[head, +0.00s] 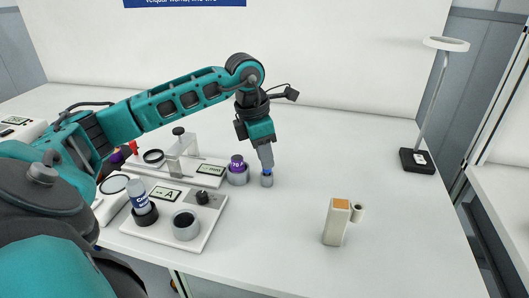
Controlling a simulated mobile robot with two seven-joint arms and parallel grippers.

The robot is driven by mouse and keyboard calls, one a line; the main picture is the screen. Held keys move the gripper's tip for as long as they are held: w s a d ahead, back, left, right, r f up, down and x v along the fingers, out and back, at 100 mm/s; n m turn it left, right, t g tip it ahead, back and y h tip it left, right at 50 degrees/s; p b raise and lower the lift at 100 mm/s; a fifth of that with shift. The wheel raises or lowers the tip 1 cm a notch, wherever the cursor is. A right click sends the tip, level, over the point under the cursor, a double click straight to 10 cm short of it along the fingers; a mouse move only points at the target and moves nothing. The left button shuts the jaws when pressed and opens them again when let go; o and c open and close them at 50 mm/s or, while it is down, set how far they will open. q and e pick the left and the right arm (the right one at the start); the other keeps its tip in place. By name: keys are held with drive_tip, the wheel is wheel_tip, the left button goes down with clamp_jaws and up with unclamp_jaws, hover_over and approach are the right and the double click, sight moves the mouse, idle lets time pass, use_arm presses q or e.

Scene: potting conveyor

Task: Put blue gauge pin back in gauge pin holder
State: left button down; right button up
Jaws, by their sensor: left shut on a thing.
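My left gripper (267,165) points down over the middle of the table. It is shut on the blue gauge pin (268,172), of which only a small blue part shows at the fingertips. Directly below is a small grey cylinder (267,182) standing on the table, which looks like the gauge pin holder. The pin's lower end is hidden, so I cannot tell how far it sits inside the holder. My right gripper is not in view.
A purple piece marked 70 (237,168) sits in a grey ring just left of the holder. White instrument plates (208,226) stand at left with a bottle (138,197) and a grey cup (186,226). A beige block (336,224) stands front right. A lamp (418,160) stands back right.

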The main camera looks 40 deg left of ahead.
use_arm(q)
drive_tip(key=shift+f+b, duration=0.3)
drive_tip(key=shift+f, duration=0.15)
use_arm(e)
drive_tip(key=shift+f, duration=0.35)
use_arm(q)
drive_tip(key=c, duration=0.9)
unclamp_jaws()
drive_tip(key=shift+r, duration=0.55)
drive_tip(key=p+v, duration=0.2)
drive_tip(key=v, duration=1)
drive_tip(key=shift+f, duration=0.1)
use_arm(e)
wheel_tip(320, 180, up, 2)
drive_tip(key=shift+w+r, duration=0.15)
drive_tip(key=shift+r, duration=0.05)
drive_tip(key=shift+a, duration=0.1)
